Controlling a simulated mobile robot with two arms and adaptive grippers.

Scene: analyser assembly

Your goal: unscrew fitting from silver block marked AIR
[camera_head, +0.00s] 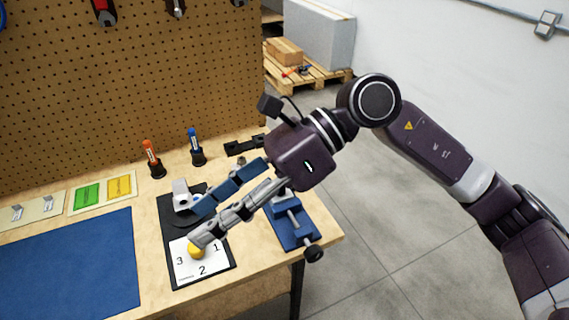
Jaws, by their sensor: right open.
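My right gripper (202,222) reaches in from the right, low over the workbench, with its two fingers spread apart and nothing seen between them. A yellow round piece (195,252) is on the white card numbered 1, 2, 3, just below the grey fingertip; whether they touch I cannot tell. A silver-white piece (181,196) stands on the black mat, left of the blue fingertip. I cannot read an AIR marking on it, and no fitting can be made out. A blue vise (293,232) at the bench's right end is partly hidden by the gripper. My left gripper is out of view.
The wooden workbench (258,268) has a blue mat (70,270) at left. Orange (152,158) and blue (196,146) screwdrivers stand upright near the pegboard (130,80). Green (87,194) and yellow (123,187) cards lie behind the mat. The floor right of the bench is clear.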

